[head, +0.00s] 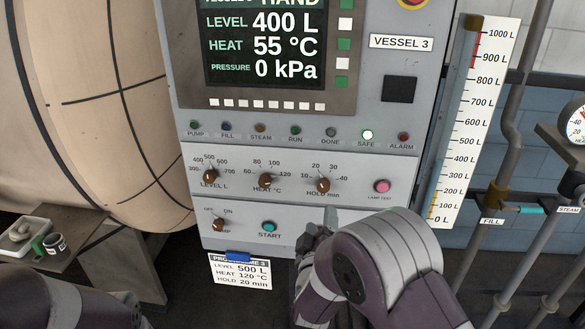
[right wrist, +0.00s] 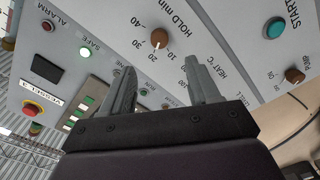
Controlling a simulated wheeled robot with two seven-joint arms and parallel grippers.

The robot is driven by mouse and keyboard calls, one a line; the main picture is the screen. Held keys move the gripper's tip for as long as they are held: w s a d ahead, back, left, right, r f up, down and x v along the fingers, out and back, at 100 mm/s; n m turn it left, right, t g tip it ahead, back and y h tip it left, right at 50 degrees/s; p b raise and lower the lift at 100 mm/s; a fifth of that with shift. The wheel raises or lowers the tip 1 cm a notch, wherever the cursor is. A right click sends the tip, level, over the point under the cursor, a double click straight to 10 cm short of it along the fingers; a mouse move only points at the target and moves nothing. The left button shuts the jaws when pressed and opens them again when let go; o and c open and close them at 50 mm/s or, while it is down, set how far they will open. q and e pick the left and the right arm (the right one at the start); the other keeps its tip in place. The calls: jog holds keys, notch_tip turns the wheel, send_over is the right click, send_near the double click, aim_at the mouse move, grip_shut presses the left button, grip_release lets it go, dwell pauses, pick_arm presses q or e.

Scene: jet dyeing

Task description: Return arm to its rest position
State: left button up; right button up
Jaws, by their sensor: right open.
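My right arm comes in from the lower right in the head view. Its gripper (head: 316,243) is in front of the lower panel, below the HOLD knob (head: 323,185) and right of the teal START button (head: 268,227). In the right wrist view the gripper (right wrist: 162,82) has its two fingers apart with nothing between them. The HOLD knob (right wrist: 159,38) shows beyond the fingers, its white mark toward 20. The START button (right wrist: 275,28) and PUMP knob (right wrist: 294,76) are at the right there. Part of my left arm shows at the lower left of the head view; its gripper is out of view.
The panel screen (head: 262,45) reads level 400 L, heat 55 °C, pressure 0 kPa. The SAFE lamp (head: 368,135) glows green. A programme card (head: 240,273) hangs below the panel. A level gauge (head: 474,120) and pipes stand at right, a large round vessel (head: 100,90) at left.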

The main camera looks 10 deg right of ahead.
jog(key=s+a+f+m+g+y, duration=0.2)
jog(key=s+f+g+y, duration=0.1)
jog(key=s+f+g, duration=0.25)
jog(key=s+a+f+m+g+y, duration=0.25)
jog(key=s+f+g, duration=0.2)
jog(key=f, duration=0.25)
jog(key=s+d+r+m+g, duration=0.1)
jog(key=s+d+r+g, duration=0.1)
jog(key=s, duration=0.4)
jog(key=s+d+r+m+g, duration=0.2)
jog(key=s+d+g, duration=0.2)
jog(key=s, duration=0.3)
jog(key=shift+d+r, duration=0.25)
jog(key=shift+d, duration=0.45)
jog(key=shift+s+h, duration=0.15)
jog(key=shift+h, duration=0.1)
